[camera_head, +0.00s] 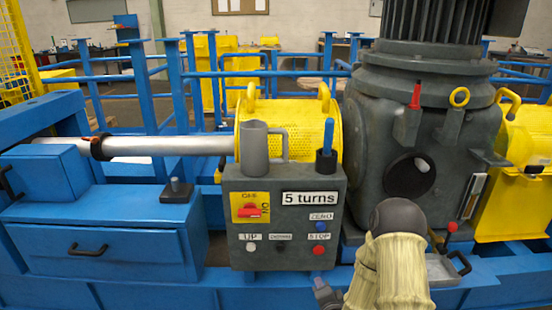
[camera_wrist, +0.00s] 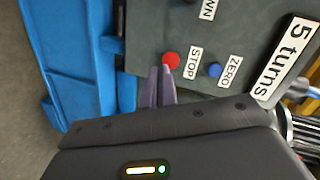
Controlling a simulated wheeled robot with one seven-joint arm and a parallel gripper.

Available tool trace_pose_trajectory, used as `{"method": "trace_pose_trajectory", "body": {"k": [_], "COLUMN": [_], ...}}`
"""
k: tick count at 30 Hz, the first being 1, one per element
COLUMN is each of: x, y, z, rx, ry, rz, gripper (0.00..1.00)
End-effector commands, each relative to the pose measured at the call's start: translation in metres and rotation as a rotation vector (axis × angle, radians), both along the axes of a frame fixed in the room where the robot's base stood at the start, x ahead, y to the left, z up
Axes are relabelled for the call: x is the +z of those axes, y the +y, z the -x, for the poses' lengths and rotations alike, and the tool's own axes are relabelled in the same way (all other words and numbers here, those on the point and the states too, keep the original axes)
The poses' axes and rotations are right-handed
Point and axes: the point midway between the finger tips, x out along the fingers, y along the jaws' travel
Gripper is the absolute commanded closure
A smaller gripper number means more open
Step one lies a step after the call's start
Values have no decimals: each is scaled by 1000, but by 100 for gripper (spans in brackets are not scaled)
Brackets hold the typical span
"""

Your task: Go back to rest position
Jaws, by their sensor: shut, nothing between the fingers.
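My gripper (camera_head: 328,292) is low in front of the grey control box (camera_head: 240,262) in the head view, below its red STOP button (camera_head: 319,250). In the wrist view its two fingers (camera_wrist: 159,88) are together with nothing between them. Their tips appear close to the red STOP button (camera_wrist: 171,60); I cannot tell whether they touch it. The blue ZERO button (camera_wrist: 214,70) is beside it. My arm comes in from the bottom right of the head view.
A grey jug (camera_head: 254,150) and a blue-handled tool (camera_head: 326,150) stand on the box. A large grey motor housing (camera_head: 400,150) is to the right, with a metal tray (camera_head: 441,270) below. Blue cabinets (camera_head: 110,255) fill the left.

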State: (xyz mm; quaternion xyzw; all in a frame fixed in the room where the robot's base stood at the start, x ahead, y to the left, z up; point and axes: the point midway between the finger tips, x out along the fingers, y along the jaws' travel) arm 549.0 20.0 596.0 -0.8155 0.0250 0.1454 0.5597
Motion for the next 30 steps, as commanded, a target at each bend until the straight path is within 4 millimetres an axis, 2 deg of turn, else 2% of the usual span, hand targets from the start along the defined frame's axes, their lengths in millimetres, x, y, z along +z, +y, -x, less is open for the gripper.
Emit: {"method": "trace_pose_trajectory", "body": {"k": [7, 14, 20, 30], "x": [21, 43, 66, 106], "y": [1, -5, -12, -20], "z": [6, 32, 68, 146], "rx": [140, 272, 398, 634], "ry": [187, 366, 522, 747], "rz": [304, 547, 717, 888], "gripper": [100, 100, 100, 100]}}
